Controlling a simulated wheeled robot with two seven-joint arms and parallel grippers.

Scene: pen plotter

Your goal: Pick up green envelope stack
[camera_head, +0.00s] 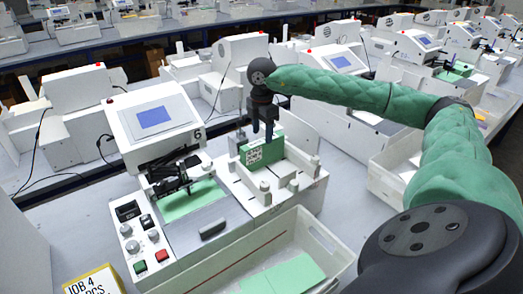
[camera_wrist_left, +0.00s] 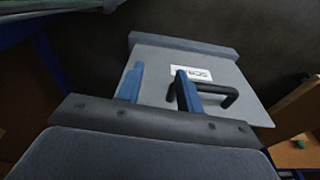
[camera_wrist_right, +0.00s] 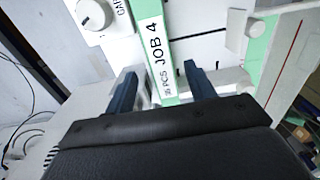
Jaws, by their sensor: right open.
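The green envelope stack (camera_head: 262,152) stands upright in the feeder at the back of the white plotter, with a coded white label on its face. It also shows in the right wrist view (camera_wrist_right: 150,10), with a white band reading JOB 4. My right gripper (camera_head: 265,132) is open and points down at the stack's top. In the right wrist view its fingers (camera_wrist_right: 158,82) are apart, one on either side of the banded stack; I cannot tell whether they touch it. My left gripper (camera_wrist_left: 158,82) is out of the head view; its fingers are apart beside a black handle (camera_wrist_left: 228,97).
The plotter (camera_head: 212,225) has a screen (camera_head: 153,117), knobs and a pen carriage over a green sheet (camera_head: 190,202). A white bin (camera_head: 325,240) in front holds green envelopes (camera_head: 285,276). A JOB 4 card (camera_head: 95,283) lies front left. Other machines fill the background.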

